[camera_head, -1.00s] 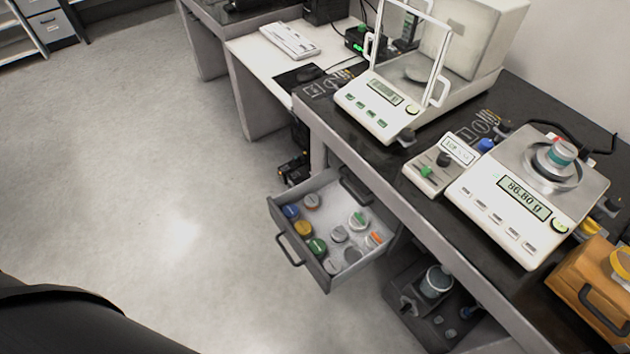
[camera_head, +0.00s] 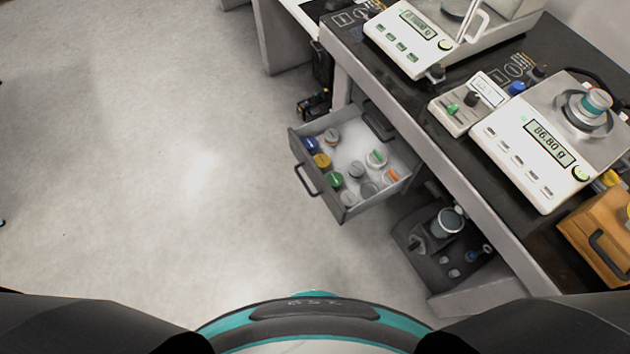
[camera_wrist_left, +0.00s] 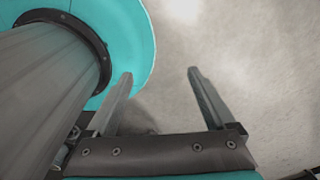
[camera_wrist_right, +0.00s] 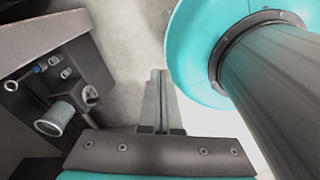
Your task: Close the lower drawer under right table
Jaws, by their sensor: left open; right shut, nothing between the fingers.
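The grey drawer (camera_head: 350,209) is pulled out from under the right table (camera_head: 440,150), with its handle (camera_head: 306,180) on the front facing left. It holds several jars with coloured lids. A dark handle (camera_head: 379,121) shows under the tabletop above the drawer's rear, seemingly on a closed upper drawer. My left gripper (camera_wrist_left: 160,73) is open and empty above bare floor. My right gripper (camera_wrist_right: 159,72) is shut and empty, apart from the dark lower compartment in the right wrist view. Neither gripper shows in the head view, and neither touches the drawer.
Balances (camera_head: 535,175) and a wooden box (camera_head: 590,232) stand on the table. The floor (camera_head: 180,180) left of the drawer is clear.

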